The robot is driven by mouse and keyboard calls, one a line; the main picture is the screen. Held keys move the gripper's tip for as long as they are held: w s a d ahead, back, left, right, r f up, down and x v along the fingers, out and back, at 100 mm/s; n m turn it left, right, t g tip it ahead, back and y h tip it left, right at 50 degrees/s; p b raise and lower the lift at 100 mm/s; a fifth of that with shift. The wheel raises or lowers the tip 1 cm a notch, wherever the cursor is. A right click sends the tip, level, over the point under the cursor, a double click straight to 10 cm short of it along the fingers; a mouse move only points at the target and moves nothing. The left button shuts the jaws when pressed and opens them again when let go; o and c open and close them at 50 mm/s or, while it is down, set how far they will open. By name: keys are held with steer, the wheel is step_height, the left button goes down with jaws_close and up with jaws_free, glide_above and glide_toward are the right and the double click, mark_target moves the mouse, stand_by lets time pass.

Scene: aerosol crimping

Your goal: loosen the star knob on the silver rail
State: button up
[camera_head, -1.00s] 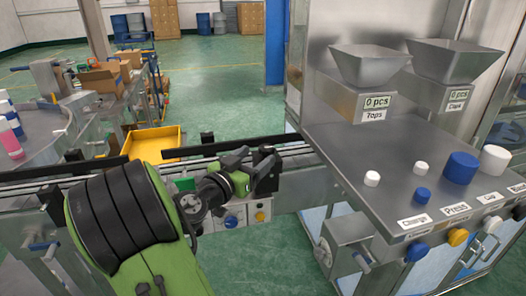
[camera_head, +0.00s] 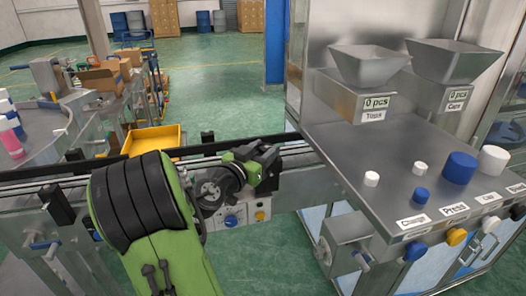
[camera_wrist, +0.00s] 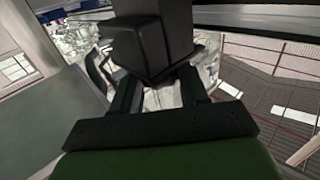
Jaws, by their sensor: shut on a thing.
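My gripper (camera_head: 264,163) is at the silver rail (camera_head: 292,150) in the middle of the head view. In the wrist view, my gripper's dark fingers (camera_wrist: 160,90) are shut on a dark part under a black block (camera_wrist: 150,42). The block hides most of what lies between the fingertips. I take the gripped part for the star knob, but its star shape cannot be made out. In the head view my wrist and fingers cover that spot.
Another black bracket (camera_head: 207,137) stands along the rail to the left. A small panel with a blue knob (camera_head: 231,221) and a yellow knob (camera_head: 260,216) sits below my wrist. A steel machine table (camera_head: 400,150) stands on the right. Green floor is open behind the rail.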

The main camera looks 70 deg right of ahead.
steer(key=shift+s+n+t+h+b, duration=0.3)
steer(key=shift+n+t+b, duration=0.35)
steer(key=shift+t, duration=0.35)
steer(key=shift+n+t, duration=0.45)
steer(key=shift+t, duration=0.25)
steer(key=shift+w+n+t+p, duration=0.1)
steer(key=shift+n+t+p, duration=0.2)
steer(key=shift+t, duration=0.1)
steer(key=o, duration=1.1)
steer(key=shift+c, duration=0.2)
